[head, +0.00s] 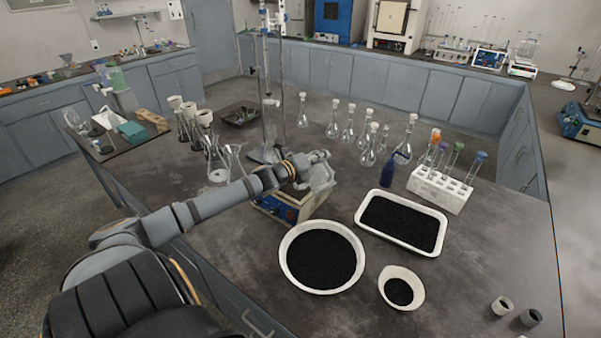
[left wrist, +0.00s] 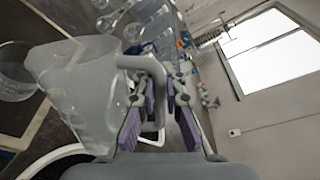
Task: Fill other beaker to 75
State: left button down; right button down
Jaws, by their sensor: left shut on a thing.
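My left gripper (head: 312,165) is shut on the handle of a translucent jug (head: 322,178). The jug is above a box-shaped device with a blue front panel (head: 274,207). In the left wrist view the jug (left wrist: 85,85) fills the left side, and its handle (left wrist: 146,65) runs between my purple-padded fingers (left wrist: 155,105). I cannot tell its liquid level. A small glass beaker (head: 218,174) stands on the bench left of the device. A clear, flared glass vessel (head: 233,158) stands close to it. No graduation marks are readable. My right gripper is not in view.
A white bowl (head: 285,270), a white tray (head: 442,232) and a small white dish (head: 416,287) hold black grains. Stoppered flasks (head: 368,157), a blue bottle (head: 387,172) and a test-tube rack (head: 440,190) stand behind. A tall glass cylinder (head: 273,125) rises behind the device. The right front bench is mostly clear.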

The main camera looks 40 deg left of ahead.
pick_arm(q)
jog(key=shift+w+a+r+n, duration=0.1)
jog(key=shift+a+r+n, duration=0.25)
jog(key=shift+r+n, duration=0.1)
dwell(3.5)
jog(key=shift+d+f+m+p, duration=0.55)
jog(key=shift+d+f+m, duration=0.1)
jog(key=shift+d+m, duration=0.2)
jog(key=shift+s+d+f+m, duration=0.2)
jog(key=shift+d+f+m, duration=0.15)
jog(key=shift+m, duration=0.25)
jog(key=f+m+b, duration=0.1)
jog(key=d+f+b, duration=0.1)
jog(key=f+b, duration=0.1)
jog(key=shift+s+d+f+m+t+y, duration=0.2)
jog(key=shift+m+t+y, duration=0.1)
jog(key=shift+m, duration=0.1)
jog(key=s+d+f+m+t+b, duration=0.1)
jog(key=d+f+m+b, duration=0.3)
jog(key=b, duration=0.8)
jog(key=shift+d+m+y, duration=0.3)
jog(key=shift+d+m, duration=1.1)
jog(key=shift+r, duration=0.1)
